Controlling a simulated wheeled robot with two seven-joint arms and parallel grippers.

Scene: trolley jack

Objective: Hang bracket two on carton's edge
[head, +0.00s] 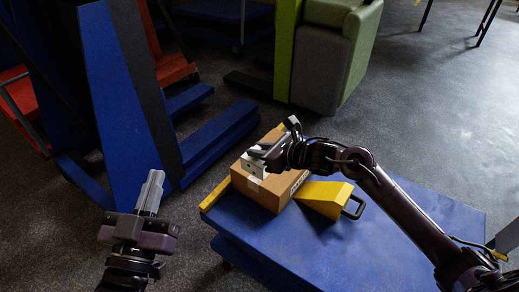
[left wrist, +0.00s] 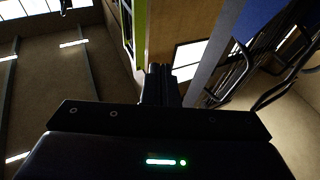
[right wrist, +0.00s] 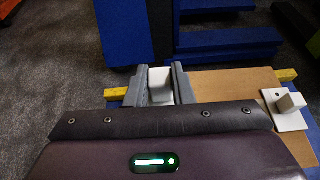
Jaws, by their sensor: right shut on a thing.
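The brown cardboard carton (head: 268,192) stands on the blue platform. My right gripper (head: 262,153) is over its left end, shut on a white bracket (right wrist: 160,85). In the right wrist view the bracket sits between the two grey fingers, beside the carton top's left edge (right wrist: 225,88). White also shows under the fingers in the head view (head: 255,167); whether it rests on the edge I cannot tell. A second white bracket, a plate with a square peg (right wrist: 289,108), is at the carton's right side in the right wrist view. My left gripper (head: 151,188) is shut and empty, away from the carton.
A yellow wedge (head: 324,198) with a black handle lies on the blue platform (head: 385,235) right of the carton. Yellow strips (head: 215,194) edge the platform. Blue upright panels (head: 120,100) stand at the left, a green and grey seat (head: 325,60) behind.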

